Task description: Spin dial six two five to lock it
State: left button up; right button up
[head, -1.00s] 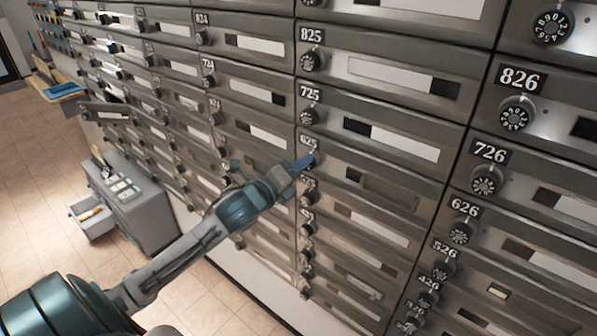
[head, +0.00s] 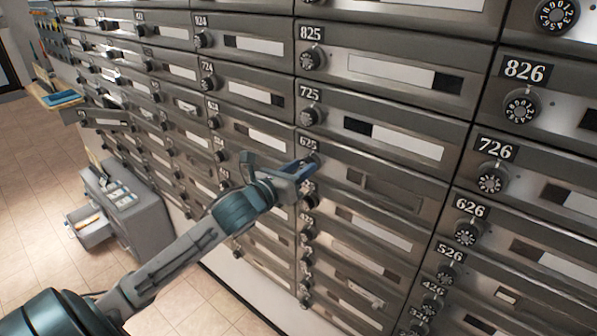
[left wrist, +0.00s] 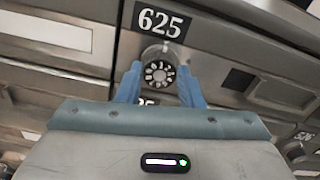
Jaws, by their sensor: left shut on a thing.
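The dial of mailbox 625 (left wrist: 158,73) is a round dark knob with white figures, right under the 625 number plate (left wrist: 160,22). The plate also shows in the head view (head: 308,142). My left gripper (left wrist: 158,84) has its two blue fingers on either side of the dial and is shut on it. In the head view my left gripper (head: 311,165) reaches the dial from the lower left and hides most of it. The dial's exact setting is too small to read. My right gripper is not in view.
Dial 725 (head: 309,116) sits just above, and dial 626 (head: 467,231) is to the right. More dials run down the column just below my gripper. A grey cabinet (head: 150,215) with an open drawer (head: 88,232) stands on the floor at left.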

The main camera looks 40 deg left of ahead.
pick_arm(q)
jog(key=shift+m, duration=0.4)
jog(key=o, duration=1)
jog(key=s+p, duration=0.2)
jog(key=s, duration=0.8)
jog(key=shift+s+a, duration=0.35)
jog(key=shift+a, duration=0.05)
dwell(0.5)
